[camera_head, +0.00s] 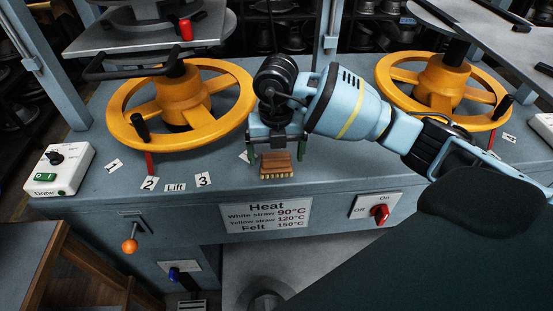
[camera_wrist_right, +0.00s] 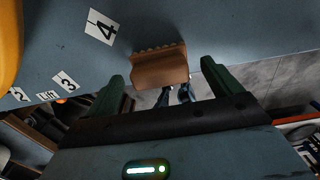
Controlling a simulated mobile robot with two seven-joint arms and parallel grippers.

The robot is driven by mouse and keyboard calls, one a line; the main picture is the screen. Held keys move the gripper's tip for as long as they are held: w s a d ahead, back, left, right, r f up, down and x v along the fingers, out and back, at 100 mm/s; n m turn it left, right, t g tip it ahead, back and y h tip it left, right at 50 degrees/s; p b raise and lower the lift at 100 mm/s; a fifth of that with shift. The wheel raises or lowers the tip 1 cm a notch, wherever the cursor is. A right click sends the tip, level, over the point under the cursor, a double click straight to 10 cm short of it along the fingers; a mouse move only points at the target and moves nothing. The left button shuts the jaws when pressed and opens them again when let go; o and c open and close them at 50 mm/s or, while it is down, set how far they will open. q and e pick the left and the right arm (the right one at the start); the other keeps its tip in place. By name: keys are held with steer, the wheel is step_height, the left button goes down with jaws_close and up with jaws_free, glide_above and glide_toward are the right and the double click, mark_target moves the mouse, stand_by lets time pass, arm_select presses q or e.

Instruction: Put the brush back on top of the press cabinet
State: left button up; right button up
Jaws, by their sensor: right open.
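The brush (camera_head: 277,166) has a brown wooden back and pale bristles. It lies on the grey-blue top of the press cabinet (camera_head: 330,190), close to the front edge, above the heat label. My right gripper (camera_head: 277,152) points down over it, open, with a green finger on each side. In the right wrist view the brush (camera_wrist_right: 160,68) shows between the open fingertips (camera_wrist_right: 162,70), and I see a gap on each side of it. Whether the fingertips touch the cabinet top is unclear. My left gripper is not in view.
Two yellow handwheels (camera_head: 180,105) (camera_head: 442,82) stand on the cabinet to either side of my right gripper. A white control box (camera_head: 61,169) sits at the left end. A red switch (camera_head: 380,213) and an orange-knobbed lever (camera_head: 129,245) are on the front.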

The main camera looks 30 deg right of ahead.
mark_target(276, 155)
step_height(276, 155, up, 9)
steer(key=shift+r+p, duration=0.15)
steer(key=shift+p, duration=0.15)
steer(key=s+a+f+n+g+y, duration=0.1)
steer(key=s+a+f+n+y, duration=0.1)
steer(key=s+a+f+y, duration=0.3)
steer(key=s+a+f+n+g+y, duration=0.1)
steer(key=a+f+g, duration=0.15)
steer(key=a, duration=0.35)
steer(key=s+a+m+t+y, duration=0.45)
steer(key=s+a+y, duration=0.35)
steer(key=a+y, duration=0.5)
steer(key=s+d+f+m+t+h, duration=0.2)
steer(key=d+f+m+t+h, duration=1.05)
steer(key=m, duration=0.95)
steer(key=s+d+f+m+g+h, duration=0.2)
steer(key=s+d+f+g, duration=0.1)
steer(key=s+f, duration=0.5)
steer(key=s+d+f+m+g+h, duration=0.2)
steer(key=s+f, duration=0.6)
steer(key=s, duration=0.7)
steer(key=shift+d+f+m+g, duration=0.4)
steer(key=shift+d+m+g, duration=0.05)
steer(key=shift+m+g, duration=0.3)
